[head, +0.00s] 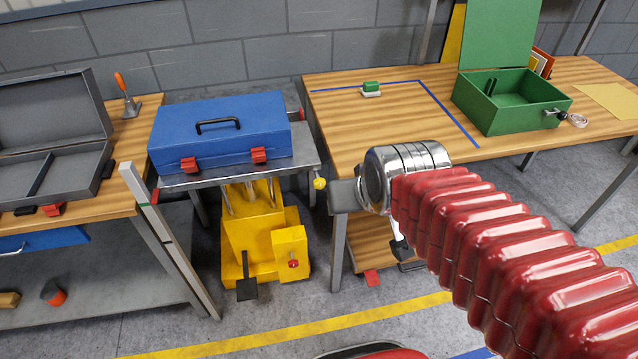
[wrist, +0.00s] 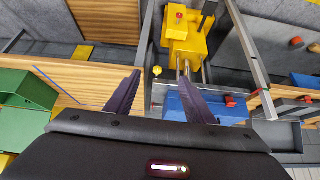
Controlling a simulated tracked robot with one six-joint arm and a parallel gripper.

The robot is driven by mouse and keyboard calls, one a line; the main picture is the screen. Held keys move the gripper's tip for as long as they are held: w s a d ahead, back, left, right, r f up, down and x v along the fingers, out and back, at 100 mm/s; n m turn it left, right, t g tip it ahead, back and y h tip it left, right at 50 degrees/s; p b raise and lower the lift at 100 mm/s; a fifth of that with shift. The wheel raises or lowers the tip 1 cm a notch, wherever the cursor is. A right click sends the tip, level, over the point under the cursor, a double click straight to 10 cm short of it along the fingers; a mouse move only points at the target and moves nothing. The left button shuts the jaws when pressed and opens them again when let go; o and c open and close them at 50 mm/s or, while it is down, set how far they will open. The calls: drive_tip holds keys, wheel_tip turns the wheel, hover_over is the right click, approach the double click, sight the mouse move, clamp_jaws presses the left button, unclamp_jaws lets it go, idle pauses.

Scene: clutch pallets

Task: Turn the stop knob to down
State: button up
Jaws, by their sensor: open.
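A yellow lift (head: 250,235) stands on the floor between two benches and bears a grey platform (head: 308,160). A small yellow knob (head: 320,183) sits at the platform's right front corner; in the wrist view the yellow knob (wrist: 157,71) shows between my fingertips, apart from both. A red knob (head: 293,263) is on the lift's front box, and this red knob (wrist: 180,15) also shows in the wrist view. I cannot tell which is the stop knob, or its setting. My gripper (wrist: 160,77) is open and empty; its fingers are not clear in the head view.
A blue toolbox (head: 220,135) with red latches lies on the platform. The right bench (head: 350,135) holds an open green box (head: 485,115) and a green-and-white block (head: 371,88). The left bench (head: 120,190) holds an open grey case (head: 60,150). A black pedal (head: 246,289) stands before the lift.

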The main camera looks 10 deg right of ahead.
drive_tip(key=w+f+m+t, duration=0.1)
drive_tip(key=w+f+t, duration=0.2)
drive_tip(key=w+f, duration=0.45)
drive_tip(key=w+f+t, duration=0.2)
drive_tip(key=w+f, duration=0.3)
drive_tip(key=w, duration=0.6)
drive_tip(key=m+t, duration=0.1)
drive_tip(key=t, duration=0.5)
approach(320, 187)
drive_tip(key=shift+s, duration=1.2)
drive_tip(key=shift+d+r, duration=0.1)
drive_tip(key=shift+w, duration=0.1)
drive_tip(key=w, duration=1.3)
drive_tip(key=shift+w, duration=0.35)
drive_tip(key=shift+c, duration=0.5)
